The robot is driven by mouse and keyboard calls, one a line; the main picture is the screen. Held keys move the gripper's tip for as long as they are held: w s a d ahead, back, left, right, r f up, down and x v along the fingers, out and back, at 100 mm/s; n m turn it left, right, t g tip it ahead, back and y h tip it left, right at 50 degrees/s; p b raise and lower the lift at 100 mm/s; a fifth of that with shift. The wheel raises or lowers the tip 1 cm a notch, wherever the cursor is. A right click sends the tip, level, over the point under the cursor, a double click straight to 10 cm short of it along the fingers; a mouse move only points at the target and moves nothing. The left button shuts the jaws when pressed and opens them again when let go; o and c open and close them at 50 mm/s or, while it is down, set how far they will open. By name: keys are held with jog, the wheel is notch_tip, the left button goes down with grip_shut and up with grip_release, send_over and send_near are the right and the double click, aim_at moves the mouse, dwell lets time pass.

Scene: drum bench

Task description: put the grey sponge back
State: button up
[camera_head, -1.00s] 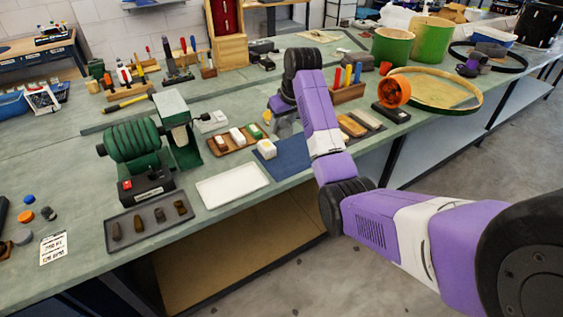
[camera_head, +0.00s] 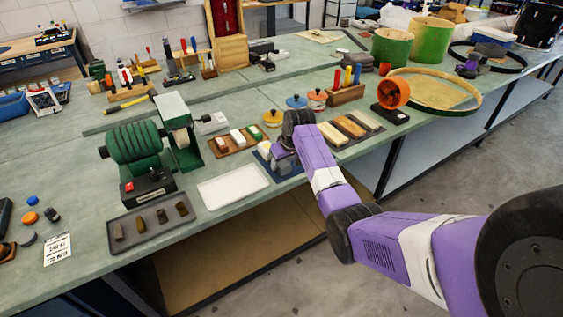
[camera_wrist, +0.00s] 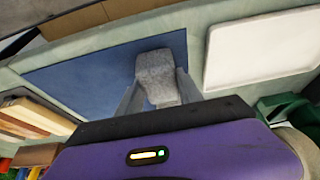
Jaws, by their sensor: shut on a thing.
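A grey sponge (camera_wrist: 157,78), a small pale block, is between the two fingers of my gripper (camera_wrist: 158,92) in the wrist view. My gripper is shut on it. Sponge and fingers are over the blue mat (camera_wrist: 95,62); I cannot tell whether the sponge touches it. In the head view my gripper (camera_head: 273,163) is low over the blue mat (camera_head: 290,169), near the bench's front edge, and the held sponge is not clearly visible there. A cream-white piece (camera_head: 264,147) shows at the mat's back left in the head view.
Left of the mat lies an empty white tray (camera_head: 232,186). To its right is a rack of wooden strips (camera_head: 350,128). Behind are a brown tray with blocks (camera_head: 222,151) and round-lidded pots (camera_head: 297,102). A dark tray with stones (camera_head: 135,236) lies front left.

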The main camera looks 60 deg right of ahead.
jog(key=shift+f, duration=0.15)
jog(key=o, duration=1.2)
